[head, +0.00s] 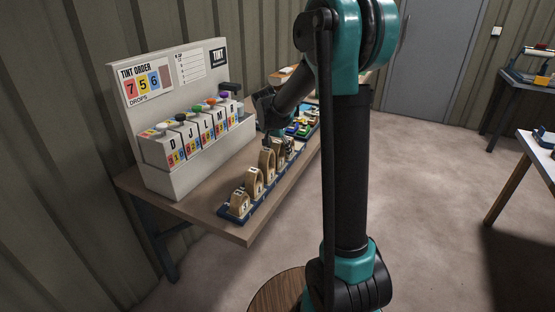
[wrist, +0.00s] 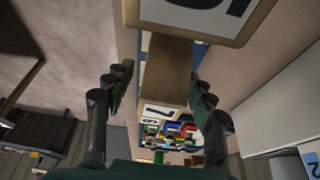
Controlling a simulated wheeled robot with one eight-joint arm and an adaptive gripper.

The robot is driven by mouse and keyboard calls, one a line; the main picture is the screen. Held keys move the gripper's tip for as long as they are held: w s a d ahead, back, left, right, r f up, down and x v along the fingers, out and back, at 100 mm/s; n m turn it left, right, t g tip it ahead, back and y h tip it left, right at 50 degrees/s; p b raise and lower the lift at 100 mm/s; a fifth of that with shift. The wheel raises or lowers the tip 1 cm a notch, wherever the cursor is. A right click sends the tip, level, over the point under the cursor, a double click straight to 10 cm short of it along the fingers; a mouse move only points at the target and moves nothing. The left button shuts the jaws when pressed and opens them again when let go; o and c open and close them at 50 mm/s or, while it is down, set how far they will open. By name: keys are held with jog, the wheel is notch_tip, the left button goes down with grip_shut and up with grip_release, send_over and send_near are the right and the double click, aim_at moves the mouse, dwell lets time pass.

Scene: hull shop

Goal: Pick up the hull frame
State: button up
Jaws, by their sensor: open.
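Several wooden arch-shaped hull frames with white number labels stand in a row on a blue rack (head: 236,216). Two near ones are a low frame (head: 239,203) and a taller frame (head: 254,183). My gripper (head: 275,138) is at the row, just beyond a tall frame (head: 266,162); my arm hides part of the row. In the wrist view my open gripper (wrist: 160,90) has its fingers on either side of a brown wooden frame (wrist: 167,72), apart from it as far as I can tell. Another labelled frame (wrist: 195,14) fills the top edge.
A white dispenser (head: 187,178) with lettered canisters and a tint order board (head: 172,72) stands along the wall side of the bench (head: 205,212). Colored small items (head: 300,130) lie farther along. The floor (head: 430,170) to the right is clear.

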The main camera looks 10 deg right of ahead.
jog(key=shift+c, duration=0.5)
grip_shut()
jog(key=shift+r, duration=0.1)
